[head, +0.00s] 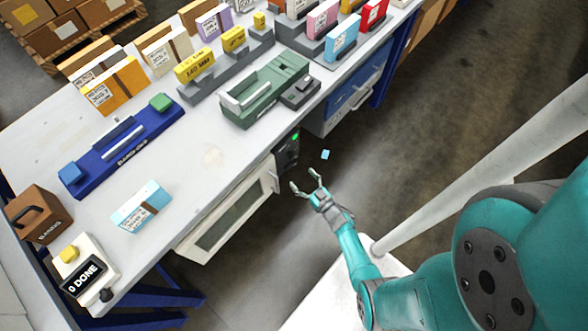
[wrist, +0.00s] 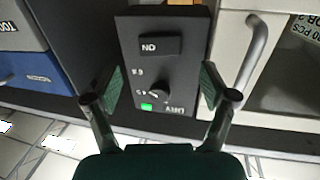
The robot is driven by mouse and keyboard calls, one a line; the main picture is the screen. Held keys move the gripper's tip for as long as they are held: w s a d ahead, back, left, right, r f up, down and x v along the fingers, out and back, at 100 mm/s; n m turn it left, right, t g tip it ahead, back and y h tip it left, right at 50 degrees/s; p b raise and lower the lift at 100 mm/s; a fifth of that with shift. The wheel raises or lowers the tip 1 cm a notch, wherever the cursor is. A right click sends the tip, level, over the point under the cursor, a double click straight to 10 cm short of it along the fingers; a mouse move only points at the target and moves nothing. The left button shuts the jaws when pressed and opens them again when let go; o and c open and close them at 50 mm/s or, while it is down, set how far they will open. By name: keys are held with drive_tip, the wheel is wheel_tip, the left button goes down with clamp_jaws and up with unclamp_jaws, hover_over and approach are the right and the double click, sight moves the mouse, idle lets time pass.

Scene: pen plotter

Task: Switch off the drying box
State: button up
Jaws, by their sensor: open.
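The drying box (head: 225,215) is a white box with a windowed door under the table's front edge. Its dark control panel (head: 287,153) shows a lit green light (head: 295,136). In the wrist view the panel (wrist: 190,65) carries a black rocker switch (wrist: 160,46) marked ON, upside down in the picture, a round black knob (wrist: 152,90) and the lit green light (wrist: 147,106). My gripper (head: 304,179) is open and empty in front of the panel. In the wrist view its fingers (wrist: 160,82) stand apart on either side of the knob; contact cannot be told.
The door handle (wrist: 258,50) is right of the panel in the wrist view. Blue drawers (head: 355,90) stand beside the box. The table (head: 215,155) above holds a green machine (head: 265,92), a blue holder (head: 120,145) and several cartons. A small light-blue piece (head: 325,154) shows near my gripper.

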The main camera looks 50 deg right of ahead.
sight(292, 166)
drive_tip(key=shift+w+d, duration=0.25)
drive_tip(key=shift+w, duration=1.1)
drive_tip(key=shift+w+d, duration=0.2)
drive_tip(key=shift+w, duration=1.1)
drive_tip(key=shift+c, duration=0.2)
